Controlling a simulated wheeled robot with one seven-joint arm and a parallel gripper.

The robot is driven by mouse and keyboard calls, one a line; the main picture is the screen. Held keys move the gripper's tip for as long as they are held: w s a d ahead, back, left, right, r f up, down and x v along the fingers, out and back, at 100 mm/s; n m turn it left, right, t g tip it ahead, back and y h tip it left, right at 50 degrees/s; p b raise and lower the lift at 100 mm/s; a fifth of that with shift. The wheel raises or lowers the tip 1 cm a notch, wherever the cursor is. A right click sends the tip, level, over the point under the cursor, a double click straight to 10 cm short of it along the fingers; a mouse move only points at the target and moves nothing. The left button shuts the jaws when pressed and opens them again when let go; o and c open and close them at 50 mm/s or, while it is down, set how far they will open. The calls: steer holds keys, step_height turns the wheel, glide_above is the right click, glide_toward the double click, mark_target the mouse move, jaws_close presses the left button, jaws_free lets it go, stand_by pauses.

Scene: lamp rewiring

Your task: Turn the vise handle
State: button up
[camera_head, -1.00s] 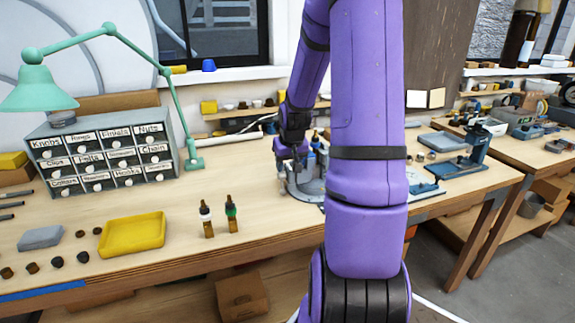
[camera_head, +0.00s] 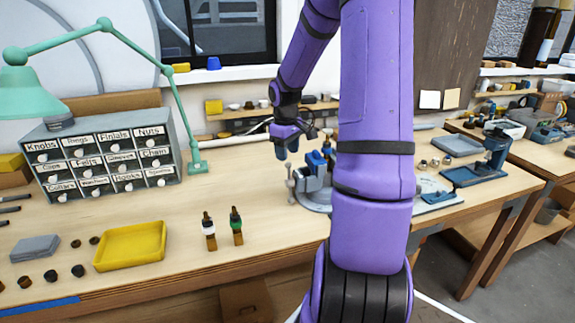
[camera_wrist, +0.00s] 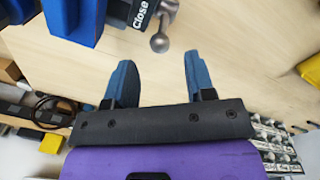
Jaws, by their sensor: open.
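The vise (camera_head: 317,190) stands on the workbench, partly hidden behind my purple arm. Its grey handle (camera_head: 290,184) shows at the vise's left side. In the wrist view, part of the vise (camera_wrist: 75,18) appears blue at the top left. Beside it are a dark part marked "Close" and the round grey knob of the handle (camera_wrist: 160,42). My gripper (camera_head: 282,155) hangs above and behind the handle in the head view. In the wrist view its two blue fingers (camera_wrist: 158,64) are spread with bare benchtop between them. The knob lies just beyond the fingertips, apart from them.
A blue stand (camera_head: 480,172) is at the right. Bench between lamp and vise is clear.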

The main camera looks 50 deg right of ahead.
mark_target(288, 165)
steer(key=shift+d+f, duration=0.1)
steer(key=shift+f, duration=2.5)
steer(key=shift+c, duration=0.5)
jaws_close()
